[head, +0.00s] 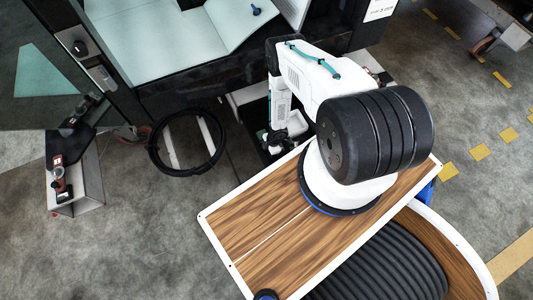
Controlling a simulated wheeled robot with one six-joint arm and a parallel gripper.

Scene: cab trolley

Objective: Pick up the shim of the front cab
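I cannot pick out the shim of the front cab in the head view; no piece is clear enough to name as it. The cab (190,85), a dark frame with pale panels, fills the top left. My white arm reaches up from its base and bends down beside the cab's lower edge. My gripper (273,143) hangs at the arm's end, over a dark recess or tray with pale edges. Its fingers are small and dark against dark, so neither their opening nor anything between them can be told.
A grey box with small controls (76,185) is at far left. A small blue knob (255,10) sits on a pale panel. A trolley wheel (484,46) is at top right. Grey floor is open at lower left.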

